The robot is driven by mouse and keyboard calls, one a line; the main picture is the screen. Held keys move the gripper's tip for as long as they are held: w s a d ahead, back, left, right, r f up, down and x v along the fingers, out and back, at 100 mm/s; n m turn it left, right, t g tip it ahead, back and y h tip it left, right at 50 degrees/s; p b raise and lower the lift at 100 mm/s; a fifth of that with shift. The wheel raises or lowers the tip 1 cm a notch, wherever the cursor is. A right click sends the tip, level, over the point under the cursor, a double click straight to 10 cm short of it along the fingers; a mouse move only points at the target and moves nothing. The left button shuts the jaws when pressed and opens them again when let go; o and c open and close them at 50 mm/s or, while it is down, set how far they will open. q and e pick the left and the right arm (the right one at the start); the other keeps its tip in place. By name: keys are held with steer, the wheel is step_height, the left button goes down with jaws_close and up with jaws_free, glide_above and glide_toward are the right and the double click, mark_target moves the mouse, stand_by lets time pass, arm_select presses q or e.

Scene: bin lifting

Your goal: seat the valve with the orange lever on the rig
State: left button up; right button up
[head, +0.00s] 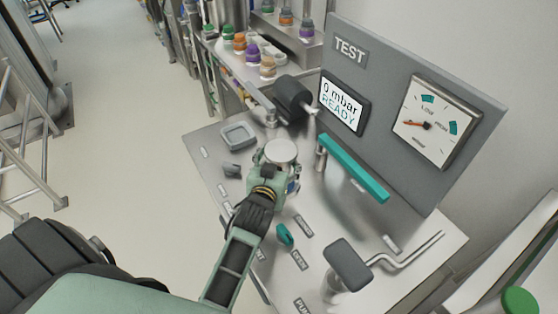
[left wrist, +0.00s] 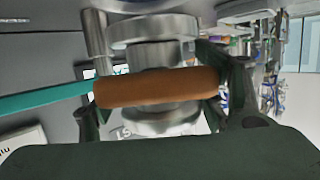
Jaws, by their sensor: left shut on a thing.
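The valve is a round steel body with flanges; its pale round top (head: 281,151) shows in the head view. In the left wrist view the steel body (left wrist: 152,52) stands behind its orange lever (left wrist: 155,88), which lies across the picture between the fingers. My left gripper (head: 270,175) is shut on the valve, with a finger on each side, over the steel worktop of the rig (head: 318,232). The valve's underside is hidden, so I cannot tell whether it touches the rig. My right gripper is not in view.
A teal bar (head: 353,168) and a short steel post (head: 321,152) stand right of the valve. The grey TEST panel (head: 385,105) rises behind, its screen (head: 343,103) reading 0 mbar READY. A grey tray (head: 238,135) lies left; a dark-padded handle (head: 349,264) sits at front right.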

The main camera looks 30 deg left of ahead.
arm_select(q)
steer(key=shift+r, duration=0.1)
stand_by(0.4)
steer(key=shift+f+b, duration=0.35)
steer(key=shift+f, duration=0.25)
steer(key=shift+f, duration=0.15)
stand_by(0.5)
steer(key=shift+f+b, duration=0.95)
steer(key=shift+f, duration=0.35)
stand_by(0.4)
steer(key=o, duration=2.2)
steer(key=shift+s+f, duration=0.1)
